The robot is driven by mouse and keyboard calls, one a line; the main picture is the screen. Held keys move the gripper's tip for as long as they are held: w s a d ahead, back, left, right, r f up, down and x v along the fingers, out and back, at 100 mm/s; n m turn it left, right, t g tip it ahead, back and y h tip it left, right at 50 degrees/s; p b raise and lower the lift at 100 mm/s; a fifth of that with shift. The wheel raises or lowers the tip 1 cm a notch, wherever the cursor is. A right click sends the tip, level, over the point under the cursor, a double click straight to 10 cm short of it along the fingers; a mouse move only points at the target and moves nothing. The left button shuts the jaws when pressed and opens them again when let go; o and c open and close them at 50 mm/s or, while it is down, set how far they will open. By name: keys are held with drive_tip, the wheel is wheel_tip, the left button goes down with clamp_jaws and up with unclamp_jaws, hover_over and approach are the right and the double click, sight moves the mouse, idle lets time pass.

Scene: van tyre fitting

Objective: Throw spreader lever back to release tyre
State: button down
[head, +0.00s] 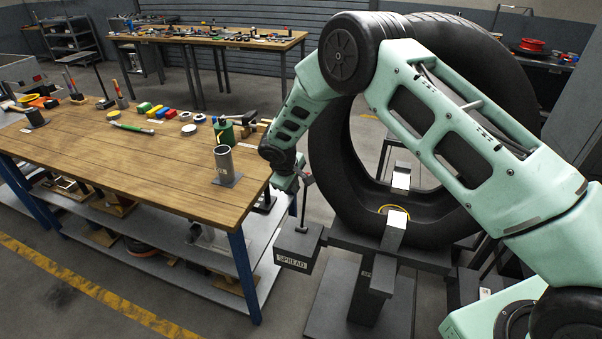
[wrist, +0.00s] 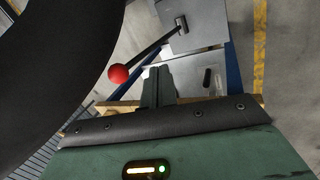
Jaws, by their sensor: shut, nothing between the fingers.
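The spreader lever is a dark rod with a red ball knob (wrist: 118,73). In the head view the rod (head: 304,207) rises nearly upright from the dark box marked SPREAD (head: 292,247); the box's grey top (wrist: 203,25) shows in the wrist view. The big black tyre (head: 330,160) stands upright on the spreader stand, with pale metal pads (head: 393,230) inside its lower rim. My gripper (head: 291,184) is beside the lever's upper end. In the wrist view its fingers (wrist: 158,82) are together and empty, with the red knob apart to their left.
A wooden workbench (head: 90,160) with tools and a grey metal cup (head: 225,165) stands close to the left of my gripper. A second bench (head: 205,38) stands behind. The tyre crowds the arm on the right. Floor in front of the workbench is clear.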

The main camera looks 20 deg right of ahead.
drive_tip(key=w+d+p, duration=0.1)
drive_tip(key=w+d, duration=0.1)
drive_tip(key=d, duration=0.1)
drive_tip(key=shift+w+p, duration=0.35)
drive_tip(key=shift+r, duration=0.1)
drive_tip(key=w+b, duration=0.1)
drive_tip(key=w+d+b, duration=0.1)
drive_tip(key=shift+d+f+b, duration=0.2)
drive_tip(key=shift+b, duration=0.15)
drive_tip(key=shift+r, duration=0.1)
drive_tip(key=shift+a, duration=0.1)
